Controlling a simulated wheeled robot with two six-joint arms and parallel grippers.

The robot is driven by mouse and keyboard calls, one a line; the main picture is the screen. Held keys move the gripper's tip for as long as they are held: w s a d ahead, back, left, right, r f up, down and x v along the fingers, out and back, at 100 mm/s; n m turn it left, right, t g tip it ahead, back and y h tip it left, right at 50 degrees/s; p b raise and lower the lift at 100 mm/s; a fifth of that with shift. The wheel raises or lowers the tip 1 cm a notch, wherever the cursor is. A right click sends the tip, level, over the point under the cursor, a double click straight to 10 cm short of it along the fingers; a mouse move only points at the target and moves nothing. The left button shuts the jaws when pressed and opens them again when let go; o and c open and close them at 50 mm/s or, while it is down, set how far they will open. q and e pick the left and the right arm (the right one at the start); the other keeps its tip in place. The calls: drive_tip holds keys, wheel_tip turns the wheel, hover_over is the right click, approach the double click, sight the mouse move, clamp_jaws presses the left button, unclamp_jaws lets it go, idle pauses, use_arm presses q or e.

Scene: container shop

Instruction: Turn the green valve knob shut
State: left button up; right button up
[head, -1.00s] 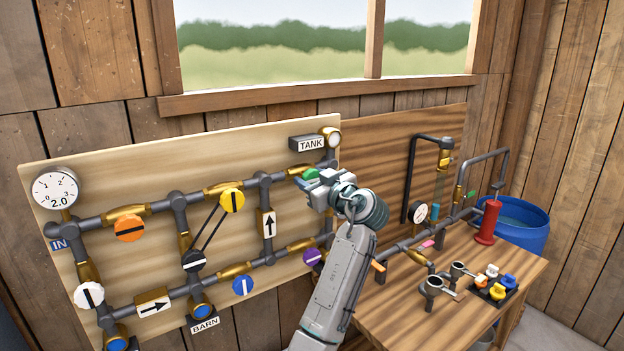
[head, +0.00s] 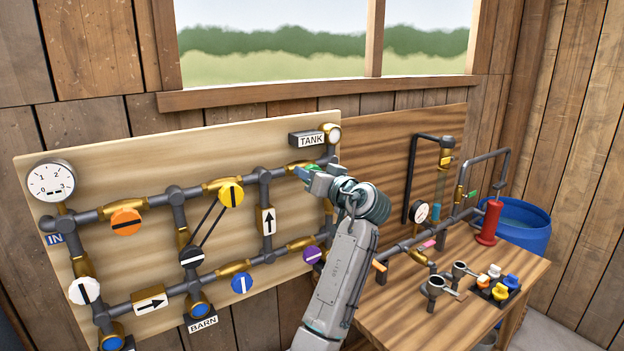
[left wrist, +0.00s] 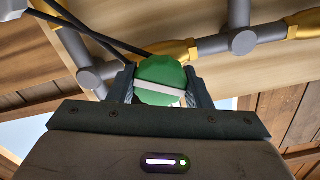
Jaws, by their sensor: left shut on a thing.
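The green valve knob (left wrist: 162,73) sits between the two fingers of my left gripper (left wrist: 160,88) in the left wrist view. Its white bar runs across the picture, slightly tilted. In the head view only a sliver of green (head: 309,167) shows at the upper right of the pipe board (head: 120,265), below the TANK label (head: 311,141). My left gripper (head: 306,176) is shut on the knob there and hides most of it. My right gripper is in neither view.
Orange (head: 126,222), yellow (head: 230,195), blue (head: 242,284) and purple (head: 313,255) knobs sit on nearby pipes. A round gauge (head: 51,181) is at the board's left. A wooden bench (head: 400,305) with pipework and a red cylinder (head: 488,222) stands right of my arm.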

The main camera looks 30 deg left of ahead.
use_arm(q)
drive_tip(key=m, duration=0.5)
drive_tip(key=shift+r+m+p, duration=0.1)
drive_tip(key=shift+m+p, duration=0.2)
drive_tip(key=shift+p, duration=0.1)
drive_tip(key=m+p, duration=0.2)
drive_tip(key=m, duration=0.3)
drive_tip(key=shift+m+p, duration=0.4)
drive_tip(key=shift+m, duration=0.2)
drive_tip(key=o, duration=1)
drive_tip(key=shift+d, duration=0.1)
drive_tip(key=shift+w, duration=0.1)
